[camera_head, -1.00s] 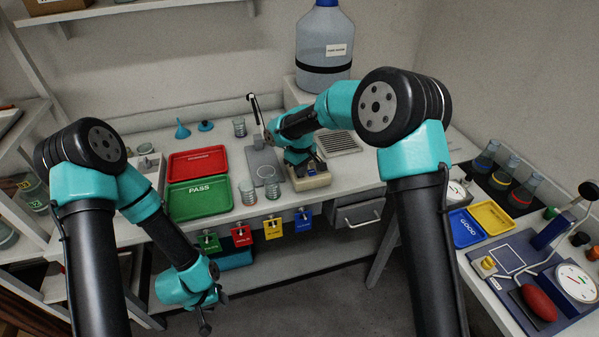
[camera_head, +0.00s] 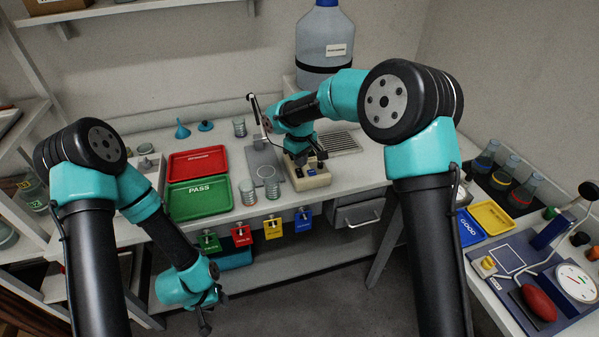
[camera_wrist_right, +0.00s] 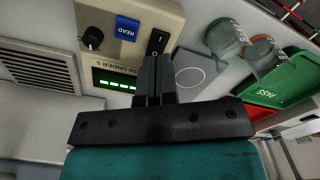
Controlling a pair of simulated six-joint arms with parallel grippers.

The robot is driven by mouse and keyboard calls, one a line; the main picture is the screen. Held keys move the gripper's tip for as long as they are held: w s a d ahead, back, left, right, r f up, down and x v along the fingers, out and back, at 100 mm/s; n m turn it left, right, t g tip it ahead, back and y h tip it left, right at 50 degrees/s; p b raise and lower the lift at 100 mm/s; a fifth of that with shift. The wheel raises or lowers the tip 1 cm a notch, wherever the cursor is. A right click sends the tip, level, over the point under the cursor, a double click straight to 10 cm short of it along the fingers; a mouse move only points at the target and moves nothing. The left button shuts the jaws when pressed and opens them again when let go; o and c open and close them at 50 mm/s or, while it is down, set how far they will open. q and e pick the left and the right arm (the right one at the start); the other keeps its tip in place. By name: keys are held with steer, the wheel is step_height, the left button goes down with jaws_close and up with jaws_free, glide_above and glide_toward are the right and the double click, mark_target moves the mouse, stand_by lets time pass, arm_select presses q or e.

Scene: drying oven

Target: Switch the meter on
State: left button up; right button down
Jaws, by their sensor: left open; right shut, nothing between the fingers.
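The meter (camera_head: 308,179) is a beige box on the back bench. In the right wrist view its panel (camera_wrist_right: 112,53) shows a black knob (camera_wrist_right: 92,39), a blue READ button (camera_wrist_right: 127,29), a black rocker switch (camera_wrist_right: 158,42) and a display (camera_wrist_right: 117,85) with bright green dashes. My right gripper (camera_wrist_right: 156,60) is shut and empty, its tips just beside the rocker's lower end; I cannot tell whether they touch it. In the head view it hangs over the meter (camera_head: 303,158). My left gripper (camera_head: 207,318) is open and empty, low in front of the bench.
A grey plate (camera_head: 263,160) with an upright stand and glass beakers (camera_head: 272,188) are left of the meter. Green (camera_head: 200,197) and red (camera_head: 197,162) trays lie further left. A large water bottle (camera_head: 324,45) stands behind. A vent grille (camera_head: 340,143) is to the right.

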steer(key=shift+r, duration=1.35)
